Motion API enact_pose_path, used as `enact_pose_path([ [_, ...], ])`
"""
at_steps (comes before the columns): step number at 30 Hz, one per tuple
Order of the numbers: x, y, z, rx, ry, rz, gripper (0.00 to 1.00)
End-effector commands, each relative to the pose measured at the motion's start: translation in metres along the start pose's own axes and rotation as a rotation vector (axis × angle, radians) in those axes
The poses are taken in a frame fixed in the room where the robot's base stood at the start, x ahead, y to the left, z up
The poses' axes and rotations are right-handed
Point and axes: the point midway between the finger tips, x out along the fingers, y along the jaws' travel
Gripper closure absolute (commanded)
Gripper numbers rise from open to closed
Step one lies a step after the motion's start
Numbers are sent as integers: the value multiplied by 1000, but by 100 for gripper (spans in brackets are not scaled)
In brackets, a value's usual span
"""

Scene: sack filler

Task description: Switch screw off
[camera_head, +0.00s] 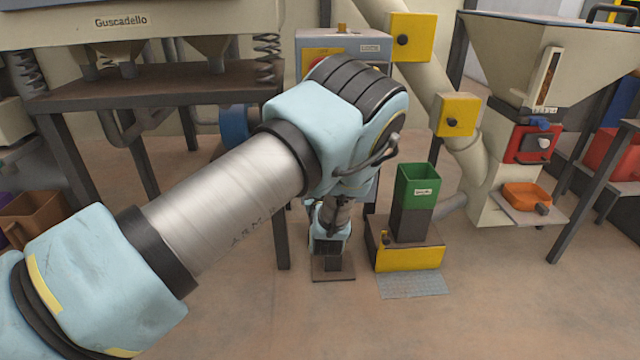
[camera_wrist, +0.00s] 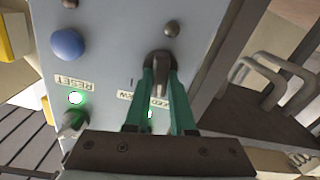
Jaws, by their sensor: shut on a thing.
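In the wrist view, a grey-blue control panel (camera_wrist: 110,35) carries a dark grey switch handle (camera_wrist: 160,60). My gripper (camera_wrist: 161,76) has its two green fingers closed around this handle. A label (camera_wrist: 128,97) by the fingers is upside down and partly hidden by them, its last letters looking like the end of "SCREW". A green light (camera_wrist: 149,114) shows between the fingers. In the head view, the control box (camera_head: 345,45) stands behind my arm, which hides its lower front and my gripper.
A blue button (camera_wrist: 67,44), a RESET label (camera_wrist: 75,82) and a lit green lamp (camera_wrist: 76,98) sit left of the handle. Grey bent handles (camera_wrist: 280,80) lie to the right.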

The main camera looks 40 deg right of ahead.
Motion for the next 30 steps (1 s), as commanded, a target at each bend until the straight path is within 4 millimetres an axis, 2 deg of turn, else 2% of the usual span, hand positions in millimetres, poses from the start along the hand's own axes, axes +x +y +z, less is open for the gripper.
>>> enact_pose_path([
  [6, 1, -2, 1, -199, 1, -2, 100],
  [15, 0, -2, 1, -404, 1, 0, 100],
  [30, 0, -1, 1, -521, -1, 1, 100],
])
